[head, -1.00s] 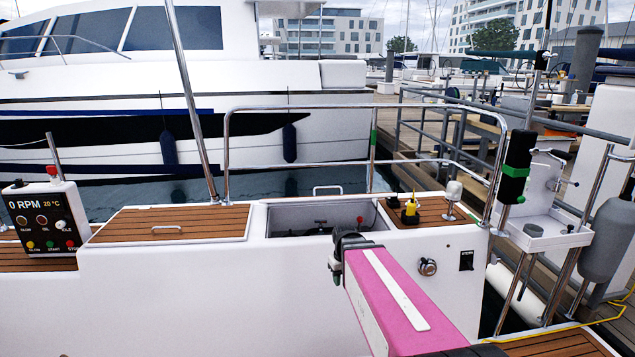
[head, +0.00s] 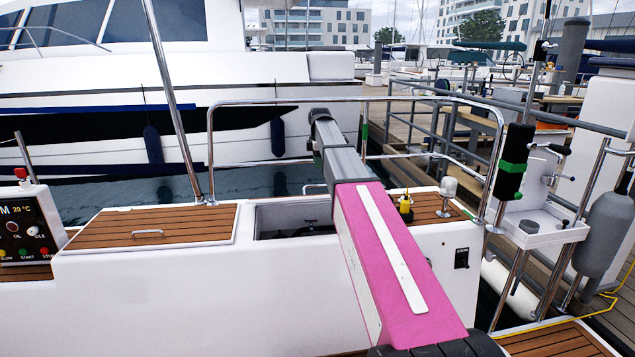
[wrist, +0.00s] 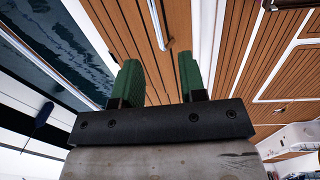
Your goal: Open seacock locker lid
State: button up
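A closed teak lid (head: 170,222) with a metal bar handle (head: 148,233) lies flush on the white side deck, left of an open locker well (head: 275,217). A valve shows inside the well. The task's lid appears to be this teak one, though I see no label. In the wrist view, a teak panel (wrist: 120,35) with a bar handle (wrist: 158,22) lies beyond the fingertips, apart from them. My gripper (wrist: 157,80) has two green fingers spread with an empty gap. In the head view, my arm rises over the well and its fingers are hidden.
A steel rail (head: 350,100) runs behind the deck, close to my raised arm. A slanted pole (head: 172,100) stands behind the lid. A control panel (head: 25,225) is at left; a yellow item (head: 405,207) stands right of the well.

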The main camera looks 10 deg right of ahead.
jog(key=f, duration=0.3)
jog(key=w+f, duration=0.1)
jog(key=f, duration=0.6)
jog(key=shift+w, duration=0.3)
jog(key=shift+r, duration=0.1)
grip_shut()
